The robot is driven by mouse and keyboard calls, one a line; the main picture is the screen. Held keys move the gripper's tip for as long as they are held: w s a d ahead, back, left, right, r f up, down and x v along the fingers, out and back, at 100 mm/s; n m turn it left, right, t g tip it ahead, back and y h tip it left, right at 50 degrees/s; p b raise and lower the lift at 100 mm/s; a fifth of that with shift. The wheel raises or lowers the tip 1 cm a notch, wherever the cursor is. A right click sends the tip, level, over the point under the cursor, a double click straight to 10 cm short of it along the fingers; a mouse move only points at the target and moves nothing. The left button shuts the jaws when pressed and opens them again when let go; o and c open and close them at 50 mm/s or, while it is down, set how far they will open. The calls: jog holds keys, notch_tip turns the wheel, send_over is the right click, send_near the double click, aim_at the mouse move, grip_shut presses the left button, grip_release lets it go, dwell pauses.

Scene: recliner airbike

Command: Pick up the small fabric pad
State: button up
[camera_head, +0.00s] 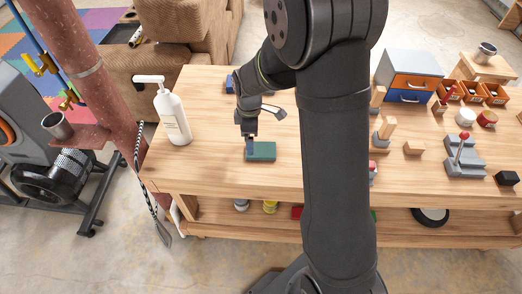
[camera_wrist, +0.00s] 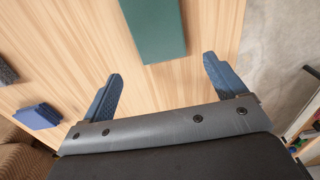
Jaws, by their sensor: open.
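A flat, dark green rectangular pad (camera_head: 263,152) lies on the wooden workbench near its front edge, left of my arm's large black link. My gripper (camera_head: 250,146) is low over the left end of this pad, pointing down. In the wrist view, the green pad (camera_wrist: 154,25) runs from the top edge to just ahead of the gap between the blue fingers of my gripper (camera_wrist: 162,68). The fingers are spread wide with nothing between them. The picture does not clearly show the pad's material or the height of the fingertips above the bench.
A white pump bottle (camera_head: 173,115) stands left of the pad. A blue block (camera_wrist: 37,116) lies off to the left in the wrist view. Wooden blocks (camera_head: 413,148), a joystick (camera_head: 463,150) and a drawer box (camera_head: 408,75) are on the right. Bare bench (camera_head: 208,160) surrounds the pad.

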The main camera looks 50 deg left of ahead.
aim_at(261, 151)
jog(key=shift+d+f, duration=0.1)
jog(key=shift+f, duration=3)
jog(key=shift+c, duration=0.2)
jog(key=c, duration=1)
